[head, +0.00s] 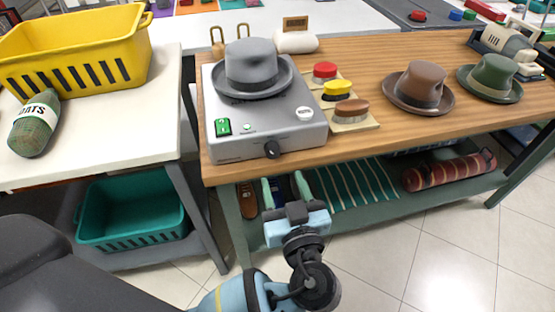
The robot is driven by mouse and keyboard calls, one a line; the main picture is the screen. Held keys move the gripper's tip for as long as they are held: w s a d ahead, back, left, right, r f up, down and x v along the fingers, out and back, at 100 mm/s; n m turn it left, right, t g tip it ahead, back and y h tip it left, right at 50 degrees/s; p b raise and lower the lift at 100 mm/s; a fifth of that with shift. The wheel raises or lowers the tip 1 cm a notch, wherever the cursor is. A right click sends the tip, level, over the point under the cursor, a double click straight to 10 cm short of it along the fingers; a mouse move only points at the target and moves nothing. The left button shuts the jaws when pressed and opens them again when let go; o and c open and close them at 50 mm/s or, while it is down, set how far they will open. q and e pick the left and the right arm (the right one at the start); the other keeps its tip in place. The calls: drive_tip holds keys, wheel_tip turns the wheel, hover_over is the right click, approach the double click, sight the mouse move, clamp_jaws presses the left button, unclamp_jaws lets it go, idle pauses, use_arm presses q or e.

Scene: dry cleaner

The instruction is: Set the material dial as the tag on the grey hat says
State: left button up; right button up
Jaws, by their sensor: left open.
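The grey hat (251,65) sits on top of a grey machine box (265,140) on the wooden table. No readable tag shows on the hat from here. A dark round dial (272,149) is on the box's front face, near its lower edge; its marks are too small to read. My left gripper (285,184) is open and empty, in front of the table edge and below the dial in the picture, not touching it. My right gripper is out of view.
A green switch (222,127) and a round white label (304,113) are on the box top. Red, yellow and brown brushes (337,89) stand right of it. Brown (419,87) and green (490,78) hats lie farther right. A yellow basket (75,50) stands on the left table.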

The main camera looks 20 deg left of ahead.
sight(273, 156)
use_arm(q)
drive_tip(key=x, duration=0.6)
drive_tip(key=shift+r+p, duration=0.1)
drive_tip(key=shift+p, duration=0.25)
drive_tip(key=shift+w+a, duration=0.4)
drive_tip(key=shift+w, duration=0.1)
drive_tip(key=shift+c, duration=0.4)
drive_tip(key=c, duration=0.9)
